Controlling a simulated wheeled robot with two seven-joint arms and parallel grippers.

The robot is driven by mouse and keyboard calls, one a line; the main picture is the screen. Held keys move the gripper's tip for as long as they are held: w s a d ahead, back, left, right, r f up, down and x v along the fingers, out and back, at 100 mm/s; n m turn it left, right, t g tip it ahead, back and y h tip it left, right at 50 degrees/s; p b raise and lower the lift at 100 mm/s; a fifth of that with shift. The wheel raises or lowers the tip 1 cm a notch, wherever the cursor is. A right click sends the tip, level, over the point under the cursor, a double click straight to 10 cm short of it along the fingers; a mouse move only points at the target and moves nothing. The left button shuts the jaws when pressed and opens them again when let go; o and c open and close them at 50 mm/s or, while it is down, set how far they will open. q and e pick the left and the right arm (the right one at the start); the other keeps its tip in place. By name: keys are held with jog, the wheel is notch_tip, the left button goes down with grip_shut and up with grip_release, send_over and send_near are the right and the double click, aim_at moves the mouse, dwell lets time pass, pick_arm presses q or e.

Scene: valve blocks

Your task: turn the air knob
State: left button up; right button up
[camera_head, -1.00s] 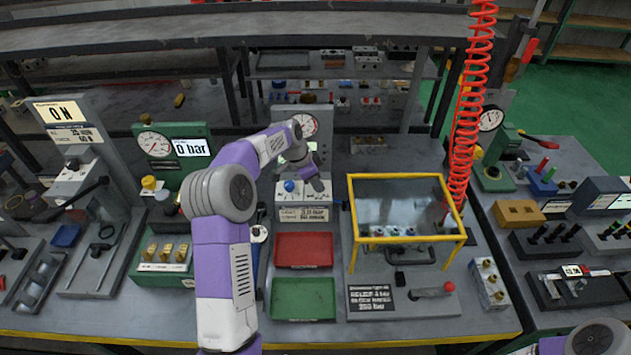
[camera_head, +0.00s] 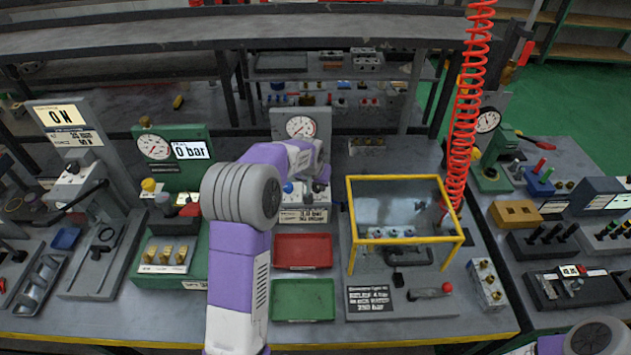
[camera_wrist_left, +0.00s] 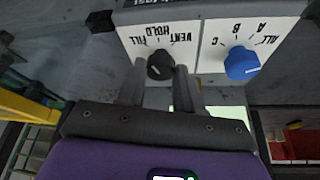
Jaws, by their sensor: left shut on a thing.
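A black knob (camera_wrist_left: 160,65) sits on a white panel (camera_wrist_left: 212,25) marked FILL, HOLD and VENT, seen upside down in the left wrist view. My left gripper (camera_wrist_left: 160,76) is shut on this black knob, one finger on each side. A blue knob (camera_wrist_left: 242,62), marked ALL, A, B, C, is beside it, apart from the fingers. In the head view the blue knob (camera_head: 288,187) shows left of my left gripper (camera_head: 320,184), whose wrist hides the black knob. My right gripper is out of view.
A round gauge (camera_head: 300,127) stands behind the panel. A red tray (camera_head: 303,251) and a green tray (camera_head: 303,300) lie in front. A yellow-framed guard (camera_head: 405,239) stands close on the right, with a red coiled hose (camera_head: 467,110) beyond it.

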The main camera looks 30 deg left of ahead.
pick_arm(q)
jog(key=n, duration=0.2)
jog(key=n+y+p, duration=0.1)
jog(key=n, duration=0.1)
jog(key=shift+w+d+n+g+y, duration=0.1)
jog(key=shift+d+n+g+y, duration=0.05)
jog(key=shift+n+g+y, duration=0.2)
dwell(0.4)
jog(key=o, duration=1)
jog(key=shift+o, duration=0.2)
jog(key=p+v, duration=0.1)
jog(key=v, duration=0.6)
jog(key=shift+r, duration=0.35)
jog(key=shift+p, duration=0.3)
